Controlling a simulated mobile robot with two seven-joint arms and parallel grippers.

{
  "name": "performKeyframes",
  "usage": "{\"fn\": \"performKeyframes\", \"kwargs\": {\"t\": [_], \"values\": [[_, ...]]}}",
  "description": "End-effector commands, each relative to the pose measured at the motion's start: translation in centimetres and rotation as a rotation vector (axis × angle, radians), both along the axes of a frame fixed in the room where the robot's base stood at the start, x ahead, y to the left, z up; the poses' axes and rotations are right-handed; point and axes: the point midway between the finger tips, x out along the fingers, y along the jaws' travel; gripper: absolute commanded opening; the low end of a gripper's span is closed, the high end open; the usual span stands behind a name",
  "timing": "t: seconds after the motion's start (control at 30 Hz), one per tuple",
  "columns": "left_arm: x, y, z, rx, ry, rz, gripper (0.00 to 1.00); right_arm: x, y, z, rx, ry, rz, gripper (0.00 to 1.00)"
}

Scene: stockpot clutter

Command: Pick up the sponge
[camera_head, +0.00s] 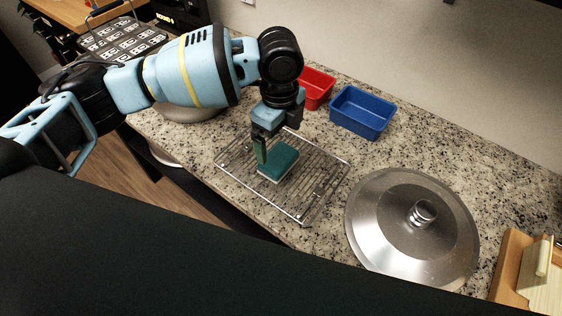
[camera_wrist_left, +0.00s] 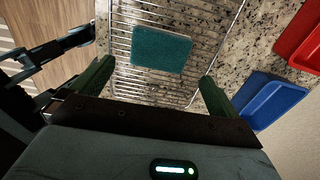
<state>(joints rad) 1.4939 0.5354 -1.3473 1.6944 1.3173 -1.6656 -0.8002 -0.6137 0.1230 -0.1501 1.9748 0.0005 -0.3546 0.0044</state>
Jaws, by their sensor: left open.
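A teal sponge with a pale underside (camera_head: 278,164) lies on a wire rack (camera_head: 322,190) on the speckled counter. My left gripper (camera_head: 268,150) points down just above and beside the sponge in the head view. In the left wrist view the sponge (camera_wrist_left: 161,50) lies ahead of the two green fingers of my left gripper (camera_wrist_left: 152,80), roughly centred between them. The left gripper is open and holds nothing. Whether a finger touches the rack cannot be told. My right gripper is not in view.
A blue bin (camera_head: 362,113) and a red bin (camera_head: 317,88) stand behind the rack. A large metal lid (camera_head: 380,225) lies to its right. A wooden item (camera_head: 515,262) is at the far right. The counter's front edge runs close to the rack.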

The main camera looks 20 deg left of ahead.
Motion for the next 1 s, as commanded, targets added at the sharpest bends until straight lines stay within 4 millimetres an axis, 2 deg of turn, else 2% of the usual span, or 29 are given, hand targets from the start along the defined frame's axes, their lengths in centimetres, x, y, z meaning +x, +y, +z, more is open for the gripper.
{"fn": "performKeyframes", "kwargs": {"t": [0.17, 0.4, 0.57, 0.9, 1.0], "values": [[0.0, 0.0, -0.4, 0.000, 0.001, 0.000, 1.00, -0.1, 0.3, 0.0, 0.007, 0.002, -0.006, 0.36], [0.0, 0.0, -2.6, -0.001, -0.001, 0.000, 1.00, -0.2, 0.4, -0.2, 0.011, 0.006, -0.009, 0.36], [0.0, 0.0, -2.9, -0.001, -0.002, 0.000, 1.00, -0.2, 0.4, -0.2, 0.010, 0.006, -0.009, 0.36], [0.0, 0.2, -7.1, 0.000, -0.001, -0.001, 1.00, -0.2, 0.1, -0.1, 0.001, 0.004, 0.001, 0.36], [-0.1, 0.1, -7.8, -0.001, -0.001, -0.002, 1.00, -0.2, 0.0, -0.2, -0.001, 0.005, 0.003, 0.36]]}}
